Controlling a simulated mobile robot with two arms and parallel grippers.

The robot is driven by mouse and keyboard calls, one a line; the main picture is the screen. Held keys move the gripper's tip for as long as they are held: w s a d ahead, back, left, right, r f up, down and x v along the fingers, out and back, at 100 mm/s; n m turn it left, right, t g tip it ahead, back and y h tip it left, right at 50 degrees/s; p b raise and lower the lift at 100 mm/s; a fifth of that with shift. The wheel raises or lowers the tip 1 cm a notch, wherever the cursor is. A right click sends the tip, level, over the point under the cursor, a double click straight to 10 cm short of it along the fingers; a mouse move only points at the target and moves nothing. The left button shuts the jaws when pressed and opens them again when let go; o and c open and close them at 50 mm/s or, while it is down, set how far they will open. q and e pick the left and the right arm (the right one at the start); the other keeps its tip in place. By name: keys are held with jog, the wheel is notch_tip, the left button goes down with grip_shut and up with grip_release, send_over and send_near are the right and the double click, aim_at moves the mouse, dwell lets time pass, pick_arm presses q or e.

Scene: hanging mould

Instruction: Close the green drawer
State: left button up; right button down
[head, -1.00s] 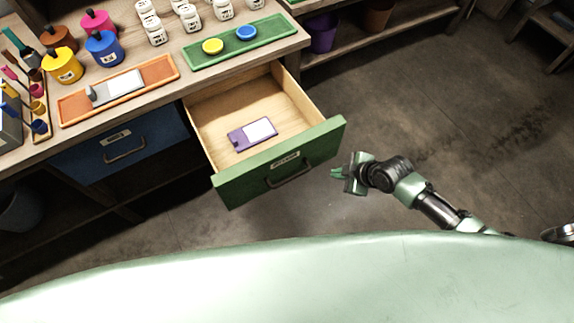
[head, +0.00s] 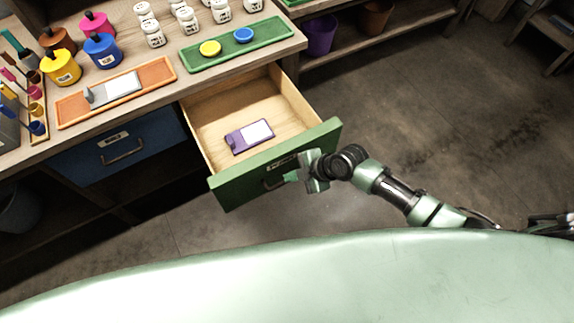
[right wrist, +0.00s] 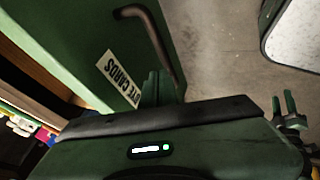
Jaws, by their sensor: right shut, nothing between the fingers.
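The green drawer (head: 232,184) stands pulled out from the workbench, with a pale wooden inside. A purple card-like thing with a white label (head: 249,136) lies in it. My right gripper (head: 292,176) is shut and empty, at the drawer's green front near its handle. In the right wrist view the fingertips (right wrist: 158,88) are close to the green front (right wrist: 75,40), by its label (right wrist: 118,80) and the dark handle (right wrist: 152,40). I cannot tell whether they touch it. My left gripper is not seen clearly in the head view.
A blue drawer (head: 120,146) sits shut to the left. On the benchtop are a green tray (head: 222,50) with yellow and blue discs, an orange tray (head: 150,82), paint pots and white jars. The floor (head: 440,110) to the right is clear.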

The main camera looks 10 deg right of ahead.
aim_at(277, 170)
jog(key=shift+w+a+r, duration=0.1)
jog(key=shift+w+a, duration=0.15)
jog(key=shift+w, duration=0.5)
jog(key=shift+w+a+r, duration=0.1)
jog(key=shift+w+a, duration=0.1)
jog(key=shift+w, duration=0.5)
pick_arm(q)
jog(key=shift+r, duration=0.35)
